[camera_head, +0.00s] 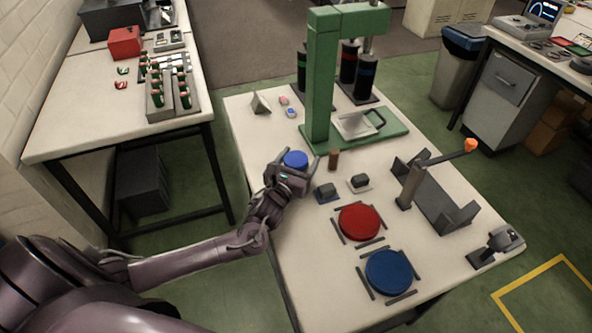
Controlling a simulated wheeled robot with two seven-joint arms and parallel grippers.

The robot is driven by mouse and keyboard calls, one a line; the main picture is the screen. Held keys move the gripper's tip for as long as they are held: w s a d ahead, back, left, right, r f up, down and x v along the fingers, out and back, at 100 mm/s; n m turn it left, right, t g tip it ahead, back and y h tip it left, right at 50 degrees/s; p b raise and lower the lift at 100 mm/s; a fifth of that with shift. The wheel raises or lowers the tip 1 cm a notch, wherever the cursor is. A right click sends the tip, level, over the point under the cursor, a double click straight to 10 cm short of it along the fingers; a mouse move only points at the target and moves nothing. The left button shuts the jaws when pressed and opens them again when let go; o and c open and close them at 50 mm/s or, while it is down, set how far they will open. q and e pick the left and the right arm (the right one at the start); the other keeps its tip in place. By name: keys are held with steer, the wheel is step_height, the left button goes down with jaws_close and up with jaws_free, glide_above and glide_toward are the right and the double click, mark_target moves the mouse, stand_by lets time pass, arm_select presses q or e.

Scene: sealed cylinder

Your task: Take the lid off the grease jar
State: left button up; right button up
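A small round container with a blue top (296,158) stands near the left edge of the white table; it may be the grease jar, but I cannot read any label. My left gripper (296,163) reaches it from the front. Its fingers look spread, one to each side of the blue top, and I cannot tell whether they touch it. The gripper body hides the container's lower part. My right gripper is out of view.
A green press (323,90) stands behind, and a brown cylinder (333,159) is just right of the gripper. Two small dark blocks, a red disc (359,222), a blue disc (389,271) and a grey bracket with an orange-knobbed lever (470,145) occupy the front and right.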

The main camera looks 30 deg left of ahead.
arm_select(q)
steer(key=shift+r, duration=0.1)
steer(key=c, duration=0.8)
steer(key=shift+r, duration=0.1)
step_height(320, 180, up, 20)
steer(key=shift+f, duration=0.1)
steer(key=o, duration=0.7)
steer(key=shift+c, duration=0.2)
steer(key=c, duration=0.9)
steer(key=shift+f, duration=0.1)
